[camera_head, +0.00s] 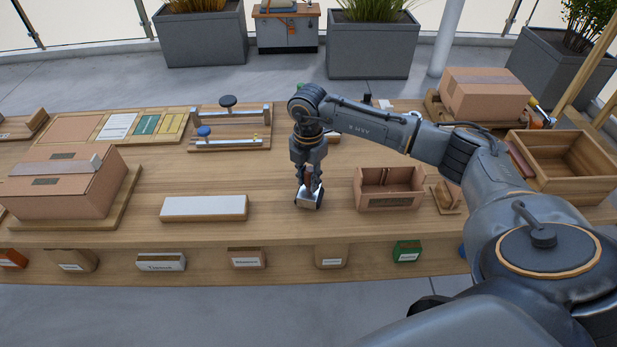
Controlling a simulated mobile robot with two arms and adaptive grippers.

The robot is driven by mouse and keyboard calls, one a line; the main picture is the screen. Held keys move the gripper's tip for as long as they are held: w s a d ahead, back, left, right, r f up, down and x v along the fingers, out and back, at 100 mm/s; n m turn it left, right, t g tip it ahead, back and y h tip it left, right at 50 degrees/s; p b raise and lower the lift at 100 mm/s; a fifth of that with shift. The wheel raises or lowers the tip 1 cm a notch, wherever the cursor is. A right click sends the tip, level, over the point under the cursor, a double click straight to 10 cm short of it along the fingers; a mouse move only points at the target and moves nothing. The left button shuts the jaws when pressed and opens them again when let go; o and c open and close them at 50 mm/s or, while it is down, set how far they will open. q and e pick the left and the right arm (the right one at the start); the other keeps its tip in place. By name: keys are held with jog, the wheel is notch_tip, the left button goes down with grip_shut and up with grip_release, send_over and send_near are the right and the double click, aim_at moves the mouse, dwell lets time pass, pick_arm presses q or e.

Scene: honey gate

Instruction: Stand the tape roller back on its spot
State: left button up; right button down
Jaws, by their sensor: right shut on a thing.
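My right gripper (309,182) points down over the middle of the table and is shut on a small tool with a brown grip and a pale, dark-sided lower part, which I take for the tape roller (308,197). The roller is upright, at or just above the tabletop; I cannot tell whether it touches. The fingers hide part of it. I cannot make out a marked spot for it. My left gripper is not in view.
A white-topped block (204,207) lies left of the gripper, an open small carton (389,190) right of it. A closed carton (62,185) stands far left, another (484,93) back right, near a wooden crate (570,190). A knobbed rack (229,143) stands behind. Bare wood lies between.

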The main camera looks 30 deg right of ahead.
jog(key=shift+f+b, duration=0.4)
jog(key=shift+f, duration=0.2)
jog(key=c, duration=1)
grip_release()
jog(key=shift+c, duration=0.2)
jog(key=shift+r+p, duration=2.9)
jog(key=shift+r, duration=1.1)
